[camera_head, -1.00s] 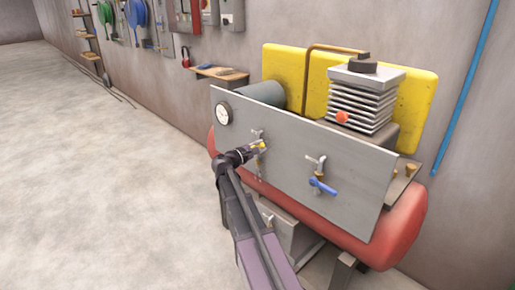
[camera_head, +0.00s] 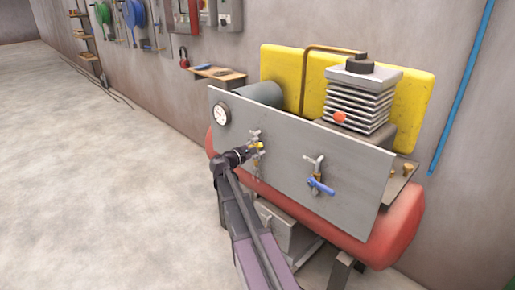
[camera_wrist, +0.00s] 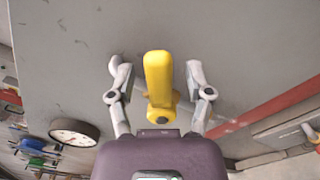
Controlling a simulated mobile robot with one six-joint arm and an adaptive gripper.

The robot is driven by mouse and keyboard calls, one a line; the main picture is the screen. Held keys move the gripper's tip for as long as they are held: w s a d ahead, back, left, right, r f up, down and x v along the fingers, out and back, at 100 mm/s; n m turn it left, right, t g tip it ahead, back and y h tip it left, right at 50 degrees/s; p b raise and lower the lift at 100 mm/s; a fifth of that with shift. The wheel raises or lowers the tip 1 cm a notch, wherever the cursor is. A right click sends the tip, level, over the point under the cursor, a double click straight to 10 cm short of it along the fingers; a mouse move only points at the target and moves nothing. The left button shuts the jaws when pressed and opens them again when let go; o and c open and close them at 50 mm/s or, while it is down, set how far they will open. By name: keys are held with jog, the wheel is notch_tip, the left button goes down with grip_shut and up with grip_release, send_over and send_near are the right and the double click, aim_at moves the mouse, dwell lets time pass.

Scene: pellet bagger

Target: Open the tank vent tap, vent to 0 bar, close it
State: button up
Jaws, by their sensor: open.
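The yellow-handled tap (camera_head: 259,147) is on the left part of the grey upright panel (camera_head: 285,160). In the wrist view its yellow lever (camera_wrist: 158,75) stands between my two fingers, with a gap visible on both sides. My gripper (camera_wrist: 158,80) is open around the lever; in the head view my gripper (camera_head: 254,154) is at the tap and partly covers it. A round white pressure gauge (camera_head: 221,114) is at the panel's upper left and also shows in the wrist view (camera_wrist: 74,131). Its reading is too small to tell.
A second tap with a blue lever (camera_head: 320,186) is on the panel to the right. The red tank (camera_head: 400,225) lies below and behind the panel. A finned compressor head (camera_head: 358,100) stands above. The floor (camera_head: 90,180) to the left is clear.

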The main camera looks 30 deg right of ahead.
jog(key=v, duration=1.2)
jog(key=shift+d, duration=0.1)
grip_shut()
jog(key=n+g+y+p, duration=0.1)
jog(key=n, duration=0.4)
jog(key=s+d+f+n+g, duration=0.1)
jog(key=n, duration=0.4)
jog(key=f+n+g+y+p, duration=0.1)
jog(key=n, duration=0.5)
jog(key=shift+s+d+f+g+y+p, duration=0.1)
jog(key=shift+s+d+g+y+p, duration=0.1)
jog(key=shift+g+y+p, duration=0.15)
